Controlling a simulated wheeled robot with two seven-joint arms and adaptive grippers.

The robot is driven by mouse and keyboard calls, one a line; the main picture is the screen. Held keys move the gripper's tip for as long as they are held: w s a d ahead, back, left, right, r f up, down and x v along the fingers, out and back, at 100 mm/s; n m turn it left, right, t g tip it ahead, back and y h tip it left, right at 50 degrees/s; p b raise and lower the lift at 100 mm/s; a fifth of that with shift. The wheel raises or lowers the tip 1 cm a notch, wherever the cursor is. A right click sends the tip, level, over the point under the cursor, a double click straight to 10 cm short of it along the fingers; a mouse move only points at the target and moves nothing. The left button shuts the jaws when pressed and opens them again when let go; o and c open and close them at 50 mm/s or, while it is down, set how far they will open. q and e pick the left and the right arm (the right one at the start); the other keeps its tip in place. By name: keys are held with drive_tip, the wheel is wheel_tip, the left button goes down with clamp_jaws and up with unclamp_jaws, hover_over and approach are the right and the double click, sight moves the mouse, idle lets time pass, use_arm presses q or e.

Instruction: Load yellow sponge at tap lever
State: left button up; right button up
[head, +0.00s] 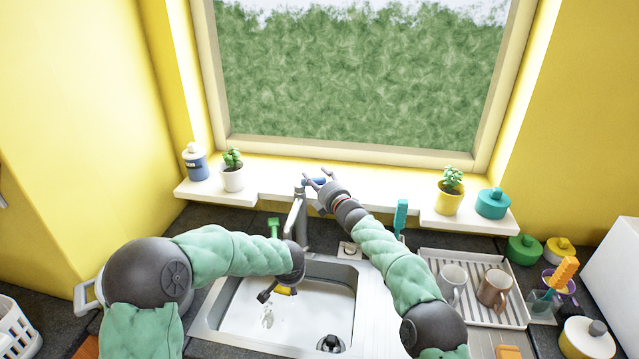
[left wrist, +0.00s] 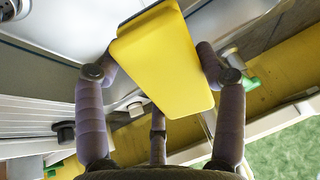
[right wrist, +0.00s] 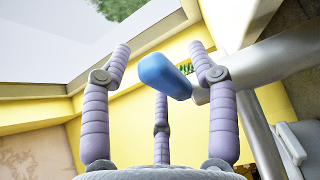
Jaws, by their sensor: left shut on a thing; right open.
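The yellow sponge (left wrist: 165,65) is held between the fingers of my left gripper (head: 275,293), above the sink basin. In the head view only a small part of the sponge (head: 287,291) shows past the gripper. The tap (head: 297,215) stands behind the sink, and its lever has a blue end (head: 313,182). My right gripper (head: 321,179) is open at the lever. In the right wrist view the blue lever end (right wrist: 165,77) lies between the spread fingers, with space on both sides; I cannot tell whether anything touches.
The sink (head: 232,325) has a drain at its front right. A drying rack (head: 440,262) with two mugs (head: 493,288) stands to the right. Potted plants (head: 233,172) and jars (head: 493,203) stand on the sill. A teal brush (head: 401,214) stands right of the tap.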

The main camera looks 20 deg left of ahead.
drive_tip(key=v, duration=1.2)
drive_tip(key=shift+s, duration=0.1)
idle(0.6)
drive_tip(key=shift+x, duration=5.5)
drive_tip(key=shift+s, duration=0.1)
clamp_jaws()
